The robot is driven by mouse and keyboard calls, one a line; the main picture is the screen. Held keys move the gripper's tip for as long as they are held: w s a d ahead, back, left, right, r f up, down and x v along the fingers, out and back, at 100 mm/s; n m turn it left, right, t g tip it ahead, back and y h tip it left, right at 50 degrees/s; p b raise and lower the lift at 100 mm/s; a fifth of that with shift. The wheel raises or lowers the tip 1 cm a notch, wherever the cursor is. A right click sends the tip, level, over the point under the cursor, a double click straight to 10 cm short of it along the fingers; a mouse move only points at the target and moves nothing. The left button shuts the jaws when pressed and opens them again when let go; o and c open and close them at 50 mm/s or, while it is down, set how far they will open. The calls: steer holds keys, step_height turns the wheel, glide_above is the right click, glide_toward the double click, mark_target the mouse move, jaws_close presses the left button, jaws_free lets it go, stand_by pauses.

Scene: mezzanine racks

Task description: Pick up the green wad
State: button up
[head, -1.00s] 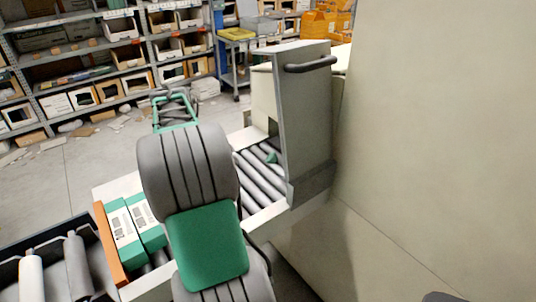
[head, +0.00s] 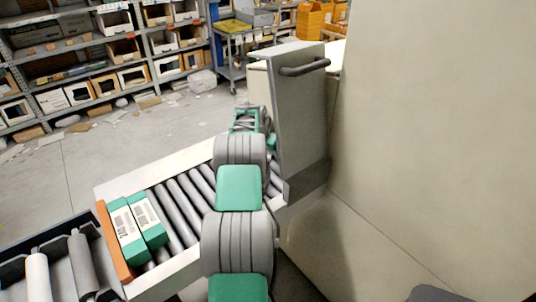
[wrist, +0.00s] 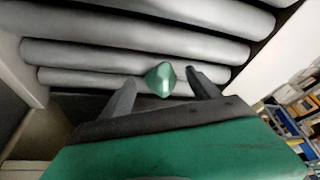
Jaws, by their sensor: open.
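The green wad (wrist: 160,79) is a small crumpled green lump on the grey rollers in the wrist view. It shows just beyond and between the two fingertips of my gripper (wrist: 158,84). My gripper is open, one dark finger on each side of the wad, with nothing held. I cannot tell whether the fingertips reach past the wad. In the head view the wad is hidden behind my arm and the grey upright panel (head: 300,120).
The roller conveyor (head: 178,213) carries two green-and-white boxes (head: 137,226) against an orange end stop (head: 114,242). The grey panel with a handle stands close on the right of my arm. A large pale wall (head: 435,140) fills the right side. Shelves (head: 90,60) stand far back.

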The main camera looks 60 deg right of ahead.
steer(key=shift+c, duration=0.3)
steer(key=c, duration=1.3)
steer(key=shift+c, duration=0.2)
